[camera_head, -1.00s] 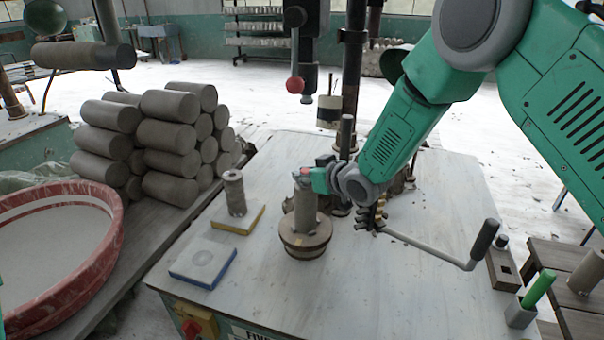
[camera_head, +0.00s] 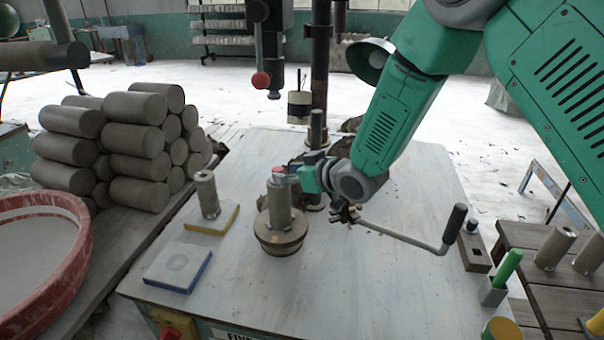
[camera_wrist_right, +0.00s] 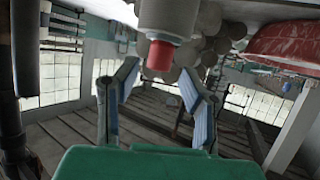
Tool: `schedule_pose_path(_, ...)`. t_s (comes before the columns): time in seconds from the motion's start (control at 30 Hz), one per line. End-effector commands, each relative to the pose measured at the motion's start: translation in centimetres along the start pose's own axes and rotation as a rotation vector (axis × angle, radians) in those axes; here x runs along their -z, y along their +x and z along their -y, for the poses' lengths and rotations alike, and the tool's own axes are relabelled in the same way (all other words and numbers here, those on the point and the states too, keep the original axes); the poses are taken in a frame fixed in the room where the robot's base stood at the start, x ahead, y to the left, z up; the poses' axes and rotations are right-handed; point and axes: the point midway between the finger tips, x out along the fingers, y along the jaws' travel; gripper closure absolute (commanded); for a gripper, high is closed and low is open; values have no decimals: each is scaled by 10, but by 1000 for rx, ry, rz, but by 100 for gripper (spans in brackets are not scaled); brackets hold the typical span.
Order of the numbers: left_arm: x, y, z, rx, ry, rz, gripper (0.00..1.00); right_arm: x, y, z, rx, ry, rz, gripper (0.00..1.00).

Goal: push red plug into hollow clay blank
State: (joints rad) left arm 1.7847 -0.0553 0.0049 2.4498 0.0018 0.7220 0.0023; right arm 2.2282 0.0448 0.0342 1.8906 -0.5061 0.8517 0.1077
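The hollow clay blank (camera_head: 280,207) stands upright on a round wooden base (camera_head: 281,240) at the middle of the bench. The red plug (camera_head: 279,170) shows at the top of the blank, partly hidden beside my right gripper (camera_head: 290,173). In the right wrist view, the red plug (camera_wrist_right: 160,56) sticks out of the end of the grey blank (camera_wrist_right: 165,17). My right gripper (camera_wrist_right: 160,75) has its two fingers spread apart there, with the plug just beyond the gap and no contact visible. How deep the plug sits cannot be told. My left gripper is out of view.
A crank handle (camera_head: 412,238) and a press column (camera_head: 320,60) stand near my right arm. A small clay cylinder (camera_head: 207,194) stands on a yellow-edged pad; a blue-edged pad (camera_head: 178,266) lies in front. Clay cylinders (camera_head: 135,140) are stacked at left. The bench front is clear.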

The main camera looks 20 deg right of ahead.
Motion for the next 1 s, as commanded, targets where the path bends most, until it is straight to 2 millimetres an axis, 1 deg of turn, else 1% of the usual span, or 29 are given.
schedule_pose_path(0.03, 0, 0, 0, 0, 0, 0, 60, 1, -12, 0, 0, 3, -1, 63)
schedule_pose_path(0.1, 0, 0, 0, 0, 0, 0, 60, 1, -26, 0, -1, 3, 0, 63)
schedule_pose_path(0.2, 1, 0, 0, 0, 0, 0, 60, 0, -43, -1, -1, 2, 0, 63)
schedule_pose_path(0.33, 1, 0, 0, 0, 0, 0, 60, 0, -57, 0, 1, 2, 0, 63)
schedule_pose_path(0.5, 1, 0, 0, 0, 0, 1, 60, -1, -63, 0, 1, 1, 0, 63)
schedule_pose_path(1.0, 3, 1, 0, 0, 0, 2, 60, -1, -63, 0, 1, 1, 0, 63)
